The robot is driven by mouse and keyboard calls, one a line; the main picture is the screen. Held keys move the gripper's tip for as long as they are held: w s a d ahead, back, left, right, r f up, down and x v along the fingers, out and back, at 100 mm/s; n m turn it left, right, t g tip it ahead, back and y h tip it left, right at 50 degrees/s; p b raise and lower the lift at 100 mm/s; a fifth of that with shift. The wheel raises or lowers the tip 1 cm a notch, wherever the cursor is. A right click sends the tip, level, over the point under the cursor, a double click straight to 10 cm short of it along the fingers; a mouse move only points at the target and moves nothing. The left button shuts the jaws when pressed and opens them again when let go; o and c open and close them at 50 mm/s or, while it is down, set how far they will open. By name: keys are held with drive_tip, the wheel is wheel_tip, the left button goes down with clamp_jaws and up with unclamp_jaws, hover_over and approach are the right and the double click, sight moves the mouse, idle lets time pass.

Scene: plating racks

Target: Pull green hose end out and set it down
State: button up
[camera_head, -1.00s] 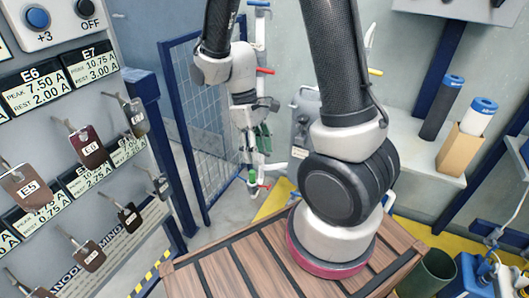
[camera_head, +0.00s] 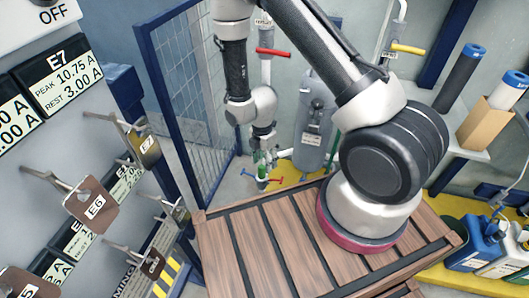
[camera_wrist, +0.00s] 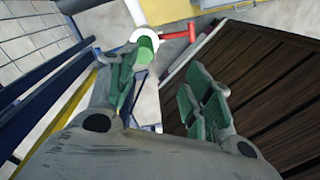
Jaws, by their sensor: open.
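The green hose end (camera_head: 262,171) shows small and low by the wall pipes in the head view, close to a red handle (camera_head: 276,180). In the wrist view the green end (camera_wrist: 147,44) lies just past my left finger, with a white ring around part of it and the red handle beside it. My gripper (camera_wrist: 165,85) is open, its green-padded fingers apart with bare floor showing between them. The left finger is nearer the green end; I cannot tell whether they touch. In the head view my gripper (camera_head: 263,156) is right above the green end and partly hides it.
A slatted wooden deck (camera_head: 262,248) lies in front and shows at right in the wrist view. A blue mesh fence (camera_head: 190,80) stands left of my gripper. A grey tank (camera_head: 314,125) stands to the right. A panel with hanging tags (camera_head: 92,205) fills the left side.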

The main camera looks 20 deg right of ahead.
sight(262, 167)
drive_tip(key=shift+w+a+n+t, duration=0.15)
drive_tip(key=shift+w+n+t, duration=0.15)
drive_tip(key=shift+w+n, duration=0.2)
drive_tip(key=shift+w+a+n, duration=0.15)
drive_tip(key=shift+w+n, duration=0.3)
drive_tip(key=shift+n, duration=0.45)
wheel_tip(262, 167, down, 8)
drive_tip(key=shift+r, duration=0.1)
clamp_jaws()
drive_tip(key=c, duration=0.8)
unclamp_jaws()
drive_tip(key=shift+c, duration=0.2)
clamp_jaws()
drive_tip(key=shift+s+r+n, duration=0.1)
drive_tip(key=shift+r+n, duration=0.05)
drive_tip(key=shift+n, duration=0.75)
drive_tip(key=shift+r+n, duration=0.15)
drive_tip(key=shift+n, duration=0.75)
